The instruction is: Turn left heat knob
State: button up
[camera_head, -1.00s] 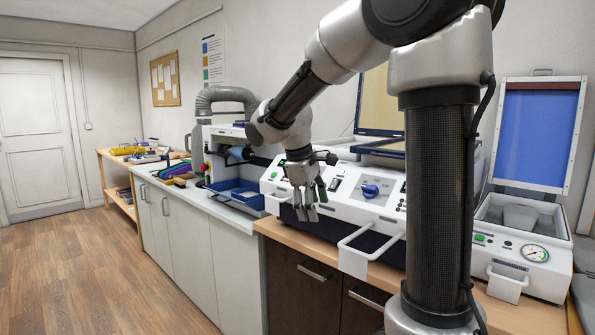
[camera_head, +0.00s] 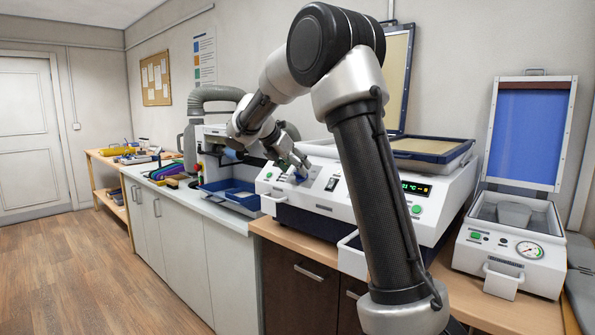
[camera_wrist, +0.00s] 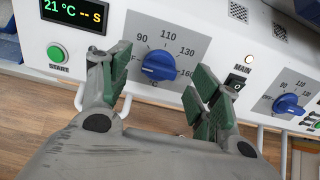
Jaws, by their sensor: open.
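The left heat knob is blue on a grey dial plate. It shows in the wrist view (camera_wrist: 158,67) and, partly covered by my gripper, in the head view (camera_head: 298,178). My gripper (camera_wrist: 163,84) is open, with one green-padded finger on each side of the knob in the wrist view. I cannot tell whether the pads touch it. In the head view my gripper (camera_head: 296,164) is at the left part of the white machine's front panel (camera_head: 312,196). A second blue knob (camera_wrist: 289,104) is to the right in the wrist view; my arm hides it in the head view.
A MAIN switch (camera_wrist: 237,82) is close to the right finger. A green START button (camera_wrist: 57,54) and a display (camera_wrist: 74,12) are left of the knob. White handles stick out below the panel. A smaller white machine with a gauge (camera_head: 529,250) stands at the right.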

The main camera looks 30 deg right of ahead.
jog(key=shift+x, duration=1.25)
jog(key=c, duration=1)
jog(key=shift+m, duration=0.4)
jog(key=m, duration=0.3)
jog(key=shift+m, duration=0.4)
jog(key=m, duration=0.4)
jog(key=shift+s, duration=0.15)
jog(key=shift+m, duration=0.3)
